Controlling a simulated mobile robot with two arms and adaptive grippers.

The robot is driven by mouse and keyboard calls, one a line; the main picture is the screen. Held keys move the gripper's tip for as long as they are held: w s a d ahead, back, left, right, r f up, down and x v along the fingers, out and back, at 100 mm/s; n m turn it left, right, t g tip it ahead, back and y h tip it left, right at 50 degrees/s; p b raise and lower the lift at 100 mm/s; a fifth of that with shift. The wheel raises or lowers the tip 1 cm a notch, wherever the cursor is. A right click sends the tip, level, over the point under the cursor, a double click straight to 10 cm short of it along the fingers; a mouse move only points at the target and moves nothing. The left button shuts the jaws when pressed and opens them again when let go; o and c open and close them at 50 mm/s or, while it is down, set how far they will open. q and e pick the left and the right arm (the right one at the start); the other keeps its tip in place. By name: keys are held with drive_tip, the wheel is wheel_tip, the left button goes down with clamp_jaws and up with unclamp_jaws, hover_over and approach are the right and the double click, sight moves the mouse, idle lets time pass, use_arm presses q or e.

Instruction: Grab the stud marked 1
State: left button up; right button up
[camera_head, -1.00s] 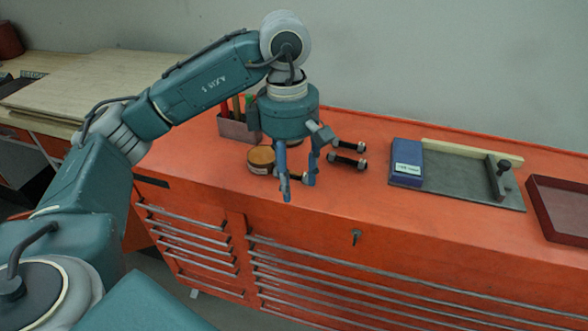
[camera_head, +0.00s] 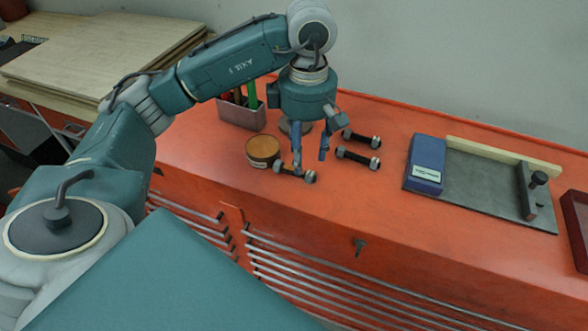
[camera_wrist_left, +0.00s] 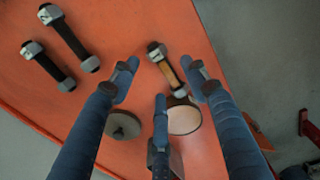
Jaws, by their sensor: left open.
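Three dark studs with grey nuts lie on the orange bench top (camera_head: 300,205). One stud (camera_head: 296,173) lies beside the round tin; the other two, a rear stud (camera_head: 361,139) and a front stud (camera_head: 357,158), lie to its right. Their markings are too small to read for certain. My left gripper (camera_head: 310,164) is open and empty, pointing down above the stud beside the tin. In the left wrist view that stud (camera_wrist_left: 166,67) shows beyond and between the spread fingers (camera_wrist_left: 161,85). The other studs, one (camera_wrist_left: 70,40) and another (camera_wrist_left: 47,67), lie to the left. My right gripper is not in view.
The round tin (camera_head: 262,150) stands close left of the nearest stud. A grey disc (camera_wrist_left: 122,125) lies close to the fingers. A tool holder (camera_head: 241,114) stands behind. A blue box (camera_head: 425,165) on a grey plate (camera_head: 480,190) lies right. The front bench top is clear.

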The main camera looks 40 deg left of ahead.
use_arm(q)
drive_tip(key=shift+f, duration=0.3)
wheel_tip(320, 180, down, 4)
drive_tip(key=p, duration=0.2)
drive_tip(key=shift+w+f+p, duration=0.1)
drive_tip(key=shift+f+p, duration=0.05)
drive_tip(key=shift+p, duration=0.15)
drive_tip(key=shift+f, duration=0.4)
drive_tip(key=shift+w, duration=0.1)
drive_tip(key=shift+c, duration=1)
clamp_jaws()
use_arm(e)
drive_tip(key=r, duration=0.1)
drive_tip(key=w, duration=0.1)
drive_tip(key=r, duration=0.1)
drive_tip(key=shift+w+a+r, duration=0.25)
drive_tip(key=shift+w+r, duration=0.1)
